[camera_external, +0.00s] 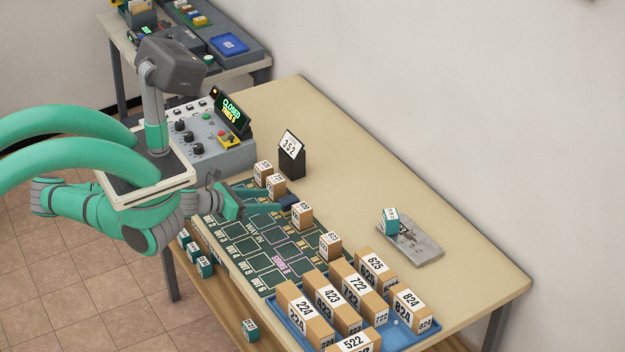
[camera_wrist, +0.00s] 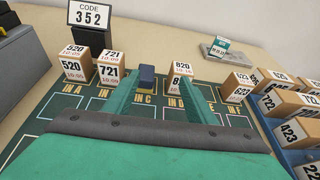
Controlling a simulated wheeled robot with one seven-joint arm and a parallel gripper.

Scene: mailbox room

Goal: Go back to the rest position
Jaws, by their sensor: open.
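My gripper (camera_external: 266,198) is open, low over the dark green mat (camera_external: 232,246) on the table. In the wrist view its two green fingers (camera_wrist: 156,92) stand apart. A small dark blue block (camera_wrist: 147,76) shows between and just past the fingertips; it also shows in the external view (camera_external: 289,201). I cannot tell if a finger touches it. Boxes 520 (camera_wrist: 74,65) and 721 (camera_wrist: 109,67) stand left of the fingers. A box with a partly hidden label (camera_wrist: 181,72) stands behind the right finger, and box 623 (camera_wrist: 237,86) is further right.
A blue tray (camera_external: 292,329) of numbered boxes is at the table's near end. A black stand with code card 352 (camera_external: 291,152), a grey plate (camera_external: 415,243) bearing a teal box (camera_external: 390,221), and a control console (camera_external: 213,147) surround the mat. The table's back strip is mostly clear.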

